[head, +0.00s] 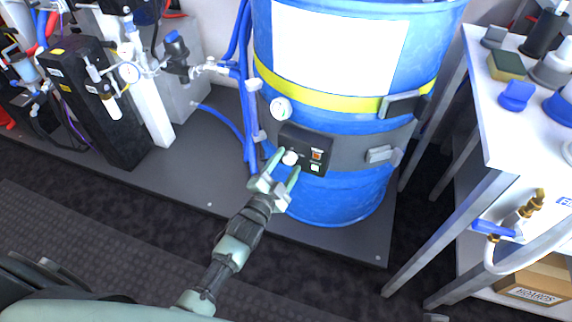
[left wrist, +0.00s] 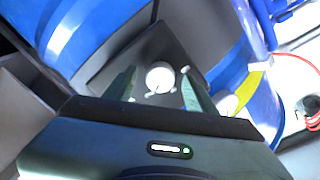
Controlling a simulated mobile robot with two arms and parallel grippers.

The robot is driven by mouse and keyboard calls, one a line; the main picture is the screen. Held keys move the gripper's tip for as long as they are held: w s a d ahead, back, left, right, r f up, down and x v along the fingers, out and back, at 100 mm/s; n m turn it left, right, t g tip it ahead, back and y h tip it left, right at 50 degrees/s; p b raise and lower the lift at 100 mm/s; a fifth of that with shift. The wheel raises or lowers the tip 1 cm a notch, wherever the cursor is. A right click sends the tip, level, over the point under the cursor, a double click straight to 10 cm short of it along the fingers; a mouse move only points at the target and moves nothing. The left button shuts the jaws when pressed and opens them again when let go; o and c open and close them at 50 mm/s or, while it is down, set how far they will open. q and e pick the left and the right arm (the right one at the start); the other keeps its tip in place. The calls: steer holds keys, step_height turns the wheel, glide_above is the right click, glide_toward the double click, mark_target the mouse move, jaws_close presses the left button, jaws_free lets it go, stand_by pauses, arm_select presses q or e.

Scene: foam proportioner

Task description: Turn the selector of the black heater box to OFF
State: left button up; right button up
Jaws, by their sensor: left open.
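The black heater box (head: 318,143) is mounted on the grey band around a blue drum. Its face carries a white round selector knob (head: 290,157) at the left and an orange-red switch (head: 316,154) to the right. My left gripper (head: 284,163) is open, with one finger on each side of the knob. In the left wrist view the white knob (left wrist: 160,77) shows between the two finger tips. I cannot tell whether the fingers touch it. The selector's setting marks are too small to read. My right gripper is not in view.
The blue drum (head: 345,205) stands on a grey floor plate. A white table (head: 530,140) with tools stands at the right. Black pump equipment (head: 95,110) and blue hoses stand at the left.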

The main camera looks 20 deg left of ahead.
arm_select(q)
jaws_close()
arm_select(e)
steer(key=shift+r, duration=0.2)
arm_select(q)
steer(key=n+p, duration=0.2)
steer(key=shift+r+n, duration=0.15)
steer(key=shift+n, duration=0.25)
steer(key=n+p, duration=0.2)
steer(key=n, duration=0.4)
steer(key=shift+n+p, duration=0.35)
steer(key=shift+n, duration=1.15)
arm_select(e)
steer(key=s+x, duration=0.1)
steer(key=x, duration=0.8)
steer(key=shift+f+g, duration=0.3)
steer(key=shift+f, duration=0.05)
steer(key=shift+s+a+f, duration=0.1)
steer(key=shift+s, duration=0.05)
arm_select(q)
jaws_free()
